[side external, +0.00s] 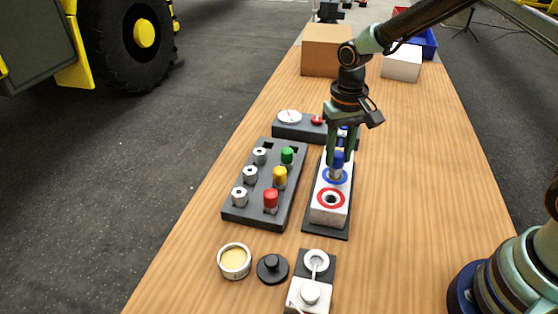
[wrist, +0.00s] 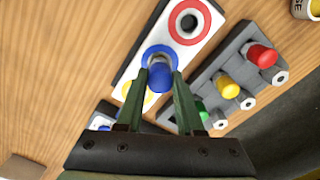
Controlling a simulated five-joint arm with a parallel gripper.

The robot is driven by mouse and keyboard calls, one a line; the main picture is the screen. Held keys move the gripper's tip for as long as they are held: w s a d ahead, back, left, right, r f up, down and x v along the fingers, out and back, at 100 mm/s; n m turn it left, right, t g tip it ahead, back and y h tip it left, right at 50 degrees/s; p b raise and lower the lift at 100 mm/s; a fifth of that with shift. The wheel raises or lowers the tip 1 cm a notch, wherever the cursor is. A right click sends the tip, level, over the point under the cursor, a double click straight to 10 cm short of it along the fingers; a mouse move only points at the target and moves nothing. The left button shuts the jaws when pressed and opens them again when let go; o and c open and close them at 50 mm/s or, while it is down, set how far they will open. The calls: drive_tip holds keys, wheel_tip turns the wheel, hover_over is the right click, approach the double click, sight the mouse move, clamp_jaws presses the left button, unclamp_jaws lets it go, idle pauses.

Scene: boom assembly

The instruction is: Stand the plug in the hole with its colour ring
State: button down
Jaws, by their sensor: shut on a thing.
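The plug (side external: 338,160) has a blue cap and a grey lower part. My gripper (side external: 340,156) is shut on its cap, pointing down, and the plug stands about upright. The white block (side external: 317,212) has a hole in a blue ring (side external: 325,178), where the plug is, and an empty dark hole in a red ring (side external: 331,199). The wrist view shows the plug (wrist: 160,78) between the fingertips (wrist: 161,77), over the blue ring (wrist: 148,54). A yellow ring (wrist: 127,88) is partly hidden there. The plug covers the blue-ringed hole, so I cannot tell how deep it sits.
A dark rack (side external: 238,214) left of the block holds green, yellow and red capped plugs and several metal pieces. A dark box with a gauge (side external: 289,117) and red button stands behind. A round tin (side external: 234,261), a black knob (side external: 272,268) and a white-topped fixture (side external: 310,293) lie in front.

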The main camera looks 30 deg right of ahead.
drive_tip(key=shift+f, duration=0.35)
drive_tip(key=shift+c, duration=2.3)
unclamp_jaws()
drive_tip(key=shift+r, duration=3.5)
drive_tip(key=shift+r, duration=0.1)
